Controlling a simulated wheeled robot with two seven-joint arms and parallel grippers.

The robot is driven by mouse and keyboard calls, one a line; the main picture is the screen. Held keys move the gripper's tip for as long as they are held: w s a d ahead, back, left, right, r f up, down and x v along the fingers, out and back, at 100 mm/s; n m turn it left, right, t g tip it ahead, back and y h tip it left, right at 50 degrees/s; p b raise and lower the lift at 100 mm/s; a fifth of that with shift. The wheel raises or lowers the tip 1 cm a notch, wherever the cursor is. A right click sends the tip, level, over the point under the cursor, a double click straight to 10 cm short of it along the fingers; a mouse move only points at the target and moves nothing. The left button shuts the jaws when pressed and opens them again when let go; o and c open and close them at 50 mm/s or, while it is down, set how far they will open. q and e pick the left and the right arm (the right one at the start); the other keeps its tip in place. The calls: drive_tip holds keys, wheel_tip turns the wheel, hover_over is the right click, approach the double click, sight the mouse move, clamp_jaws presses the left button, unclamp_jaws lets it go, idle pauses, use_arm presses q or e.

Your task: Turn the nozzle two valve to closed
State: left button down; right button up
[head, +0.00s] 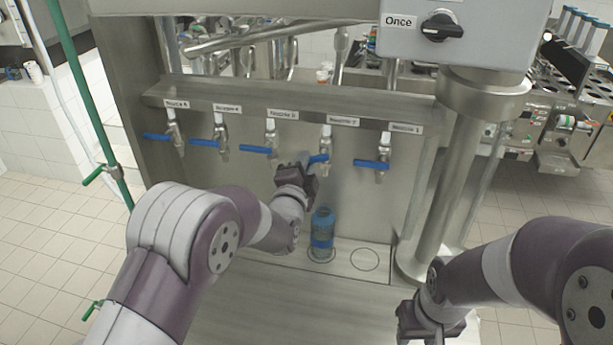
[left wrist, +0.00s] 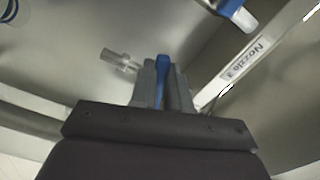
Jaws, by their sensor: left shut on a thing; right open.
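The nozzle two valve (head: 325,146) is the second from the right in the row, under its white label. Its blue handle (head: 318,159) points left. My left gripper (head: 306,166) is at this handle. In the left wrist view the fingers are shut on the blue handle (left wrist: 162,72), one on each side. The fingers hide part of the handle. My right gripper (head: 432,335) is open and empty at the bottom right, away from the valves.
Other valves with blue handles flank it: nozzle one (head: 372,163) at right and nozzle three (head: 259,150) at left. A blue bottle (head: 322,234) stands below, beside my left forearm. A control box (head: 455,30) and steel column (head: 455,180) stand at right.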

use_arm(q)
drive_tip(key=m+b, duration=0.1)
drive_tip(key=m, duration=0.1)
drive_tip(key=r+m+b, duration=0.1)
drive_tip(key=m, duration=0.1)
drive_tip(key=shift+a+r, duration=0.1)
drive_tip(key=shift+r, duration=0.05)
idle(0.6)
drive_tip(key=c, duration=1.1)
unclamp_jaws()
drive_tip(key=s+a+b, duration=0.2)
drive_tip(key=s+b, duration=0.3)
drive_tip(key=s, duration=0.7)
drive_tip(key=shift+s+a, duration=0.2)
drive_tip(key=shift+a, duration=0.1)
